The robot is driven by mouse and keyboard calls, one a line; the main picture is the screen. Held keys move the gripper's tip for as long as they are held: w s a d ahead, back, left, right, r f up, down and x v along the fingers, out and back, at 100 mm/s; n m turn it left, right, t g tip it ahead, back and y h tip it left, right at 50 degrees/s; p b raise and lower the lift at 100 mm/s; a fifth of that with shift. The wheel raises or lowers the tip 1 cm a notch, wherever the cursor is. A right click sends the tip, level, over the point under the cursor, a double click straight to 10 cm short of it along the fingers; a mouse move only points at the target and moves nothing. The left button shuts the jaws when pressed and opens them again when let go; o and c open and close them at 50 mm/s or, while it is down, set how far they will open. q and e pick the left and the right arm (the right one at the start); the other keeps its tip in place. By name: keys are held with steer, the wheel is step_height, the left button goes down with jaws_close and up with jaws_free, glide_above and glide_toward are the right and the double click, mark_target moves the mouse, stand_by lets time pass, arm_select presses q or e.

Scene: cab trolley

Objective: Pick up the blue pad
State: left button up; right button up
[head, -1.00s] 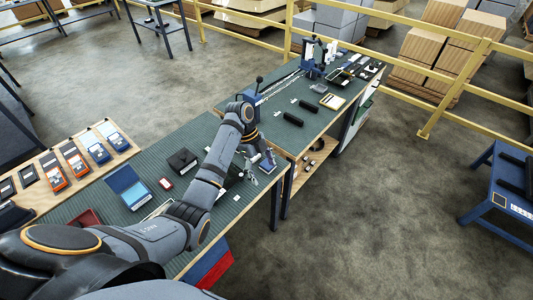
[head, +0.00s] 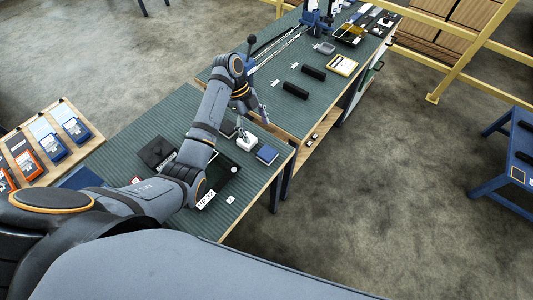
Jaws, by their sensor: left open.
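A small square blue pad (head: 266,154) lies flat on the green ribbed mat of the near table, close to its right edge. My left gripper (head: 262,117) is above and beyond the pad, apart from it, with its fingers open and empty. A white block-like item (head: 246,141) sits just left of the pad. My left arm covers part of the table to the left. My right gripper is not in view.
A black tray (head: 218,182) and a white label (head: 206,198) lie in front of the pad. A dark box (head: 157,152) stands left of my arm. A wooden rack (head: 48,143) holds several devices. Two black bars (head: 314,72) lie on the farther table.

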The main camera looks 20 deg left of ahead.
arm_select(q)
steer(key=b, duration=0.4)
glide_above(266, 152)
steer(key=a, duration=0.2)
steer(key=f, duration=0.4)
steer(key=shift+w+a+f, duration=0.1)
steer(key=shift+w+a, duration=0.05)
steer(key=shift+w, duration=0.25)
steer(key=shift+f, duration=0.15)
steer(key=shift+w, duration=0.15)
steer(key=p+x, duration=0.1)
steer(key=x, duration=0.3)
steer(key=shift+s+d+f+p, duration=0.15)
steer(key=shift+s+d+p, duration=0.1)
steer(key=shift+d+p, duration=0.05)
steer(key=shift+w+f, duration=0.1)
steer(key=shift+f, duration=0.15)
steer(key=c, duration=1.2)
steer(key=shift+c, duration=0.3)
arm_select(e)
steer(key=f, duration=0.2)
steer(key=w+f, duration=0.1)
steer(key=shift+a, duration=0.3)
arm_select(q)
steer(key=shift+r, duration=0.1)
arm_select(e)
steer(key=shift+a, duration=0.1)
